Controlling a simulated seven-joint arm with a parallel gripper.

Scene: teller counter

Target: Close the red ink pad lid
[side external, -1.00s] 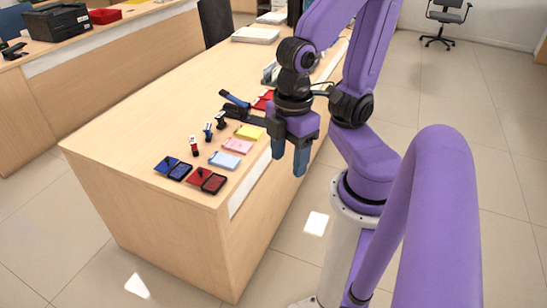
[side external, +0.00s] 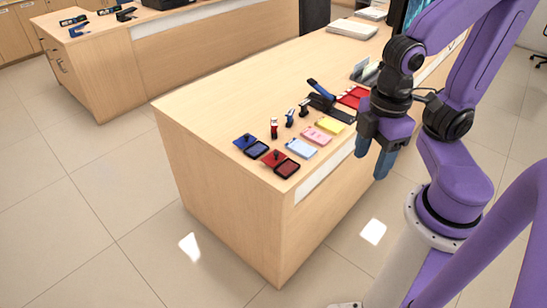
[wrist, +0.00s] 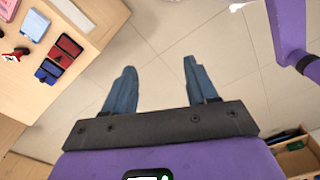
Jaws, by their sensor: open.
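The red ink pad (side external: 287,169) lies at the near corner of the wooden counter, with its lid (side external: 272,157) swung open beside the pad. In the wrist view the red ink pad (wrist: 69,46) is at the upper left, outside the fingers. My gripper (side external: 372,160) hangs off the counter's right side, pointing down, apart from the pad. Its two blue fingers (wrist: 159,66) are spread and empty above the floor.
An open blue ink pad (side external: 258,150) sits just left of the red one. Stamps (side external: 289,118), light-blue (side external: 301,149), pink (side external: 317,136) and yellow (side external: 331,126) pads and a stapler (side external: 321,90) stand farther back. The counter's left part is clear.

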